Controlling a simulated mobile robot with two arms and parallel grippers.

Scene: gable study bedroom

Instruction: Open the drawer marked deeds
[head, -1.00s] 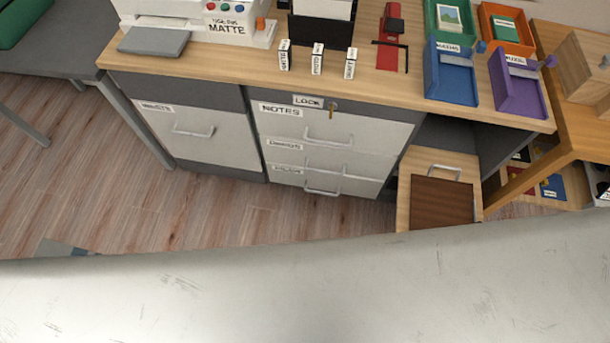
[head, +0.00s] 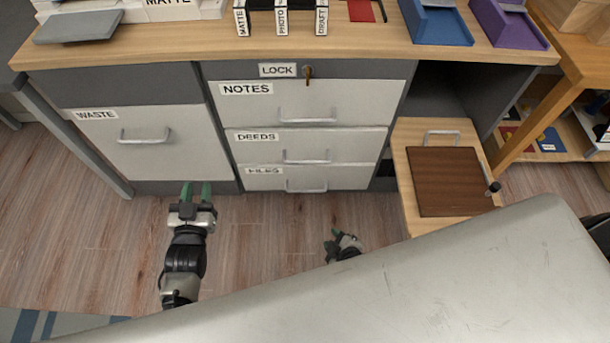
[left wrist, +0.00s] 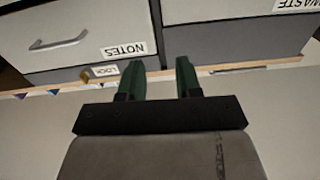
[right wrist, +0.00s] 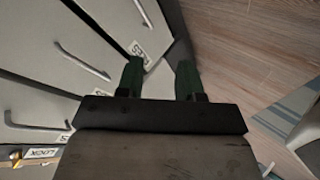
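The drawer marked DEEDS (head: 350,145) is the middle one of three stacked light-grey drawers in the head view and looks shut. Its bar handle (head: 306,158) is clear. The NOTES drawer (head: 240,100) is above it and the FILES drawer (head: 262,182) below. A key (head: 307,75) sits in the lock beside the LOCK label. My left gripper (head: 197,190) is open and empty, in front of the cabinet below the WASTE drawer's right side. My right gripper (head: 340,236) is low in front of the drawers; its fingers show apart and empty in the right wrist view (right wrist: 158,78).
The WASTE drawer (head: 180,150) is at left. A wooden unit with a dark brown panel (head: 445,180) stands out at right of the drawers. Trays and small labelled blocks stand on the desktop (head: 350,42). The floor (head: 265,235) before the drawers is clear.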

